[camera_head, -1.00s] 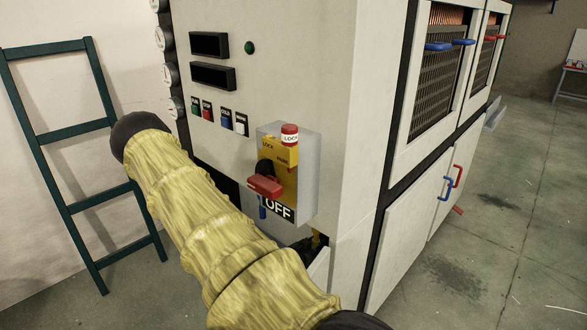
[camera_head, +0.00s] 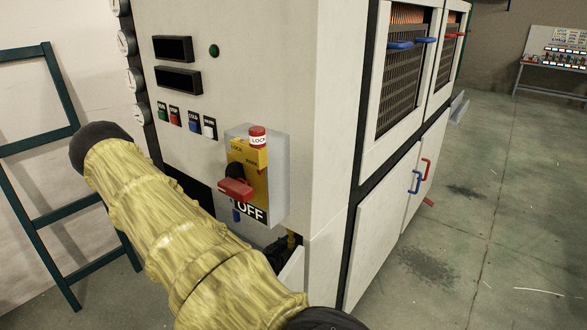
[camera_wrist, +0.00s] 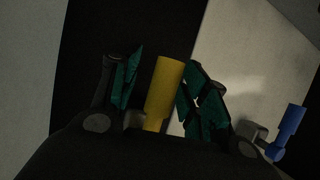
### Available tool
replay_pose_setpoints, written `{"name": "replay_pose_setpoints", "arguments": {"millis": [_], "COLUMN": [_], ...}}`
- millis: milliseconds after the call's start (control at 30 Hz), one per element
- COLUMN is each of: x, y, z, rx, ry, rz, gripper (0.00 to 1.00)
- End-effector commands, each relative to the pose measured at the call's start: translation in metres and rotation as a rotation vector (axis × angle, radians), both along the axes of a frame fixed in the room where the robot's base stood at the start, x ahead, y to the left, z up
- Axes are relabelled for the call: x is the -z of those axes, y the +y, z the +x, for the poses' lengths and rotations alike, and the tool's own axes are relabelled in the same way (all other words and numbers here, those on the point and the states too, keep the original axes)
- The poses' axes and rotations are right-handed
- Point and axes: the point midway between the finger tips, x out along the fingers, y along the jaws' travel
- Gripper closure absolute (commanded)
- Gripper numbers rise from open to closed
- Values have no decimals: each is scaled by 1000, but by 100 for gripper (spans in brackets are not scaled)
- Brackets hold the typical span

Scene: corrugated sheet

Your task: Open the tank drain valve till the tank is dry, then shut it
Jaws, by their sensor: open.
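In the wrist view a yellow bar-like handle (camera_wrist: 165,88) stands between the two green-padded fingers of my gripper (camera_wrist: 163,90). The fingers are apart, one on each side of it, and I cannot tell whether either touches it. A blue handle (camera_wrist: 291,128) is to the right, outside the fingers. In the head view a small yellow piece (camera_head: 293,239) shows low on the white machine, at a dark opening. It may be the same handle. My yellow-sleeved arm covers part of that area. No label marks the drain valve, and the tank's water level is not visible.
The machine (camera_head: 290,80) has a switch box (camera_head: 276,186) marked OFF with a red lever (camera_head: 235,188), just above the opening. A green ladder (camera_head: 50,215) leans at the left wall. Floor (camera_head: 470,240) is open at the right. A table (camera_head: 553,66) stands far back.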

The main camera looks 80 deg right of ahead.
Motion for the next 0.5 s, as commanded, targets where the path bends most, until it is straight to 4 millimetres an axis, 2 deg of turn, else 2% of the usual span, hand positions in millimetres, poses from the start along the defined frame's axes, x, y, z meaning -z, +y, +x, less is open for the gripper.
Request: {"name": "replay_pose_setpoints", "arguments": {"millis": [133, 267, 500], "x": [-1, -5, -21], "y": [2, 12, 49], "z": [1, 4, 14], "rx": [-1, -2, -2], "ry": [-1, -1, -1], "rz": [0, 2, 1], "gripper": [55, 55, 55]}}
